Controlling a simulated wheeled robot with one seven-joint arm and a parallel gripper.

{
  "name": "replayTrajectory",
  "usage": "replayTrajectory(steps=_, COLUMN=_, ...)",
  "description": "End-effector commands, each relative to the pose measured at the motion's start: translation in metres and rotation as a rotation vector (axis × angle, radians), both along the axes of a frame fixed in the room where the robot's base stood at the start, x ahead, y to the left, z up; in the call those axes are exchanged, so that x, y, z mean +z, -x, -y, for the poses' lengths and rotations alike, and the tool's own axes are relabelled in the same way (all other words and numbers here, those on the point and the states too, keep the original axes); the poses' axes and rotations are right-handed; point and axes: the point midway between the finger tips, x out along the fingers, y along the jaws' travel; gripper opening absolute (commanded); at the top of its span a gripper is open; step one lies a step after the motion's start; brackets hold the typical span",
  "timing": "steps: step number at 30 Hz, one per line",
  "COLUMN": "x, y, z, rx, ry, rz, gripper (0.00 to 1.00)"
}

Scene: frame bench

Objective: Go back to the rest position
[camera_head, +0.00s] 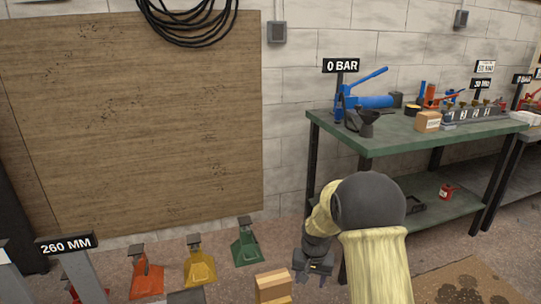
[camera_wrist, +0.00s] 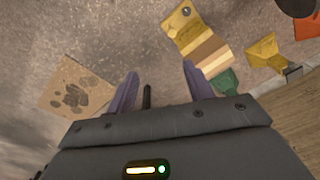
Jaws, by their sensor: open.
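My gripper (camera_head: 314,268) hangs low at the end of my arm in the head view, just left of the green bench's near leg. In the wrist view its two purple fingers (camera_wrist: 158,92) are spread apart, with only floor and a short dark rod between them. The gripper is open and empty. A wooden block (camera_head: 273,287) stands on the floor to the left of the gripper, apart from it.
A green bench (camera_head: 400,135) with a blue hand pump (camera_head: 365,101) stands at right. Red (camera_head: 146,275), yellow (camera_head: 199,262) and green (camera_head: 246,243) jack stands line the floor. A cardboard piece (camera_wrist: 82,86) lies on the floor. A wooden panel (camera_head: 135,120) leans on the wall.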

Motion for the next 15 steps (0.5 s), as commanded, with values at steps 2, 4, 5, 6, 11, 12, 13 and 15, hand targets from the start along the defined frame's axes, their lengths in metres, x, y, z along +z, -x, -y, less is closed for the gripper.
replayTrajectory(steps=2, x=0.028, y=0.021, z=0.006, rx=0.022, ry=0.002, rz=0.02, gripper=0.52)
replayTrajectory(steps=4, x=0.047, y=0.04, z=0.01, rx=0.044, ry=0.005, rz=0.033, gripper=0.52)
replayTrajectory(steps=5, x=0.054, y=0.049, z=0.012, rx=0.052, ry=0.006, rz=0.04, gripper=0.52)
replayTrajectory(steps=6, x=0.064, y=0.061, z=0.015, rx=0.065, ry=0.008, rz=0.047, gripper=0.52)
replayTrajectory(steps=11, x=0.096, y=0.11, z=0.023, rx=0.113, ry=0.017, rz=0.078, gripper=0.52)
replayTrajectory(steps=12, x=0.102, y=0.122, z=0.025, rx=0.123, ry=0.02, rz=0.085, gripper=0.52)
replayTrajectory(steps=13, x=0.106, y=0.13, z=0.026, rx=0.132, ry=0.022, rz=0.09, gripper=0.52)
replayTrajectory(steps=15, x=0.114, y=0.147, z=0.029, rx=0.147, ry=0.024, rz=0.101, gripper=0.52)
